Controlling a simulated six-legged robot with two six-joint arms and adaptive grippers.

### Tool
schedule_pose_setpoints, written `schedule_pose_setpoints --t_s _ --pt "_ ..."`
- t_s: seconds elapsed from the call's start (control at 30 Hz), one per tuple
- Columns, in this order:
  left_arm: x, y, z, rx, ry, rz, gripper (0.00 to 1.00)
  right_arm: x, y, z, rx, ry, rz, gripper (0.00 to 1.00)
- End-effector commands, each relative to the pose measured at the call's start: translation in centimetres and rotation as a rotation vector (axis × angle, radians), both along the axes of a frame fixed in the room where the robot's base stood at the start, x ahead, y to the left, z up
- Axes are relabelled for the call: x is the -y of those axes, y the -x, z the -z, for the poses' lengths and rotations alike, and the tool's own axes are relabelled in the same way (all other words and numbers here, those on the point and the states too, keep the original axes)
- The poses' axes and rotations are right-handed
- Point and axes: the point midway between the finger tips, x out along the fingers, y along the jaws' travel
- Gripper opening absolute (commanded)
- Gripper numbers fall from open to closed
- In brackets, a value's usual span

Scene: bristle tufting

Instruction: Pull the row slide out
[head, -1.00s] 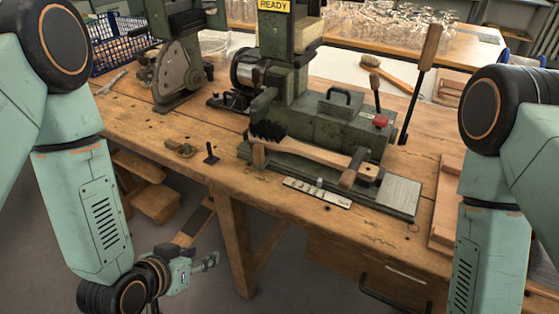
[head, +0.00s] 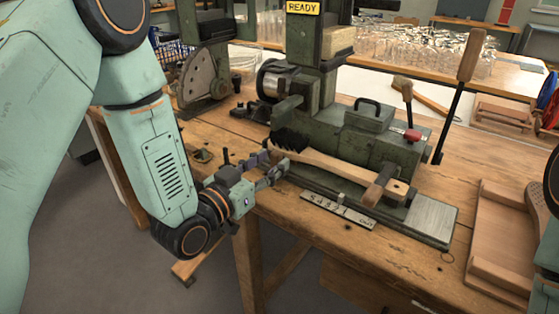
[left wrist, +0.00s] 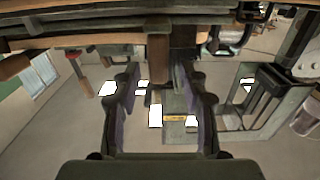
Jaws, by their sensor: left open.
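The green bristle machine (head: 345,140) stands on the wooden bench. A brush with dark bristles and a wooden handle (head: 335,163) lies across its front. A metal plate with marks and a small upright knob (head: 340,207) lies along the machine's front edge; I cannot tell for sure which part is the row slide. My left gripper (head: 269,164) is at the bench's front edge, left of the plate and by the bristle end of the brush. In the left wrist view its fingers (left wrist: 161,108) are spread, with dark and brown parts beyond them. My right gripper is out of view.
A wood-handled lever (head: 458,95) rises at the machine's right. A wooden tray (head: 490,240) lies at the bench's right end. Glassware (head: 425,50) stands behind. Floor is open before the bench.

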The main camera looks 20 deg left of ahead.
Motion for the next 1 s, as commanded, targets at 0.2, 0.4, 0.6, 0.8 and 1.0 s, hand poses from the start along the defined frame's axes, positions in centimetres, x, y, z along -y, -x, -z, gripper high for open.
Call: schedule_pose_setpoints --t_s 0.2,0.4,0.6,0.8,1.0 --pt "1.1 -2.3 0.1 0.0 -0.002 0.004 0.43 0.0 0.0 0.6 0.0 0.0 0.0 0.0" --pt "1.5 -2.9 0.0 -0.001 0.001 0.004 0.43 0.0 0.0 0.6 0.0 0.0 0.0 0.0" --pt "1.5 -2.9 0.0 -0.002 0.0 0.004 0.4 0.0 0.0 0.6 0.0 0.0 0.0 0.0" --pt "1.5 -2.9 0.0 -0.002 0.0 0.004 0.23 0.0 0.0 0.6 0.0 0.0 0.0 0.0" --pt "1.5 -2.9 0.0 -0.002 0.0 0.004 0.06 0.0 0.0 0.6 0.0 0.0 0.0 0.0"
